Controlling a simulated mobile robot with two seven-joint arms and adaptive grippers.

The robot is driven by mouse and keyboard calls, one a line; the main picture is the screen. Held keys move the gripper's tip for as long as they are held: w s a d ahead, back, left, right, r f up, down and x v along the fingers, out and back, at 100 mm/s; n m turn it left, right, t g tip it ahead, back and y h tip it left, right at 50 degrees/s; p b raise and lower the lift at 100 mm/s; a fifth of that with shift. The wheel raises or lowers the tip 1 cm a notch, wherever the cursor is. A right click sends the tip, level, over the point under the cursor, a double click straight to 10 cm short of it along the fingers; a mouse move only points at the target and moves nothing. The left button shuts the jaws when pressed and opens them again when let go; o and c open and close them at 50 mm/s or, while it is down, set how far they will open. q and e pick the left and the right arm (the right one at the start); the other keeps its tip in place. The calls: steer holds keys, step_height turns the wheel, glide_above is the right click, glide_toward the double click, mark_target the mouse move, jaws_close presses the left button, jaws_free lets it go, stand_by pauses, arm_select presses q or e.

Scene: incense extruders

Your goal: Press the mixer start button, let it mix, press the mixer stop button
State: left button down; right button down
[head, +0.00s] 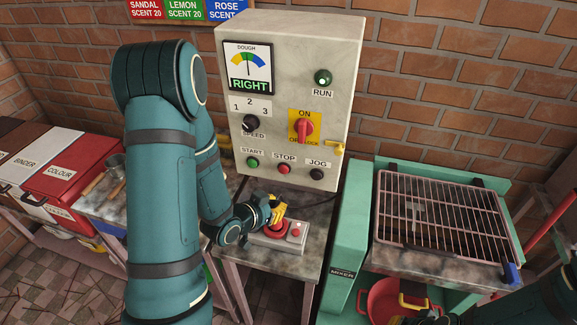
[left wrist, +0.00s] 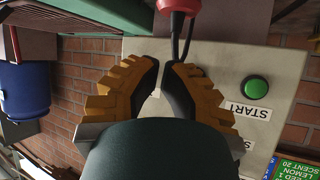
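The grey control cabinet (head: 292,120) stands at the wall with a green START button (head: 252,162), a red STOP button (head: 284,169) and a black JOG button (head: 317,174) in a row. My left gripper (head: 278,209) is below these buttons, above a small grey box (head: 287,246) with red buttons, and holds nothing visible. The left wrist view shows its fingertips (left wrist: 164,66) nearly together, apart from the green START button (left wrist: 255,87) at the right. My right gripper (head: 415,303) is partly visible at the lower right; its finger state is unclear.
A green machine (head: 350,250) labelled MIXER and a wire rack (head: 445,215) stand at the right. A red bowl (head: 378,300) is below the rack. The cabinet also has a RUN lamp (head: 323,77), a dough gauge (head: 248,68) and a red rotary switch (head: 303,128).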

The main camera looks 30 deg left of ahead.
mark_target(284, 169)
arm_select(q)
steer(key=shift+s, duration=0.25)
steer(key=w+a+p, duration=0.1)
steer(key=w+a, duration=0.1)
steer(key=w, duration=0.6)
steer(key=shift+w+p, duration=0.35)
steer(key=shift+w, duration=0.05)
steer(key=shift+w+a, duration=0.1)
stand_by(1.2)
steer(key=shift+w, duration=0.25)
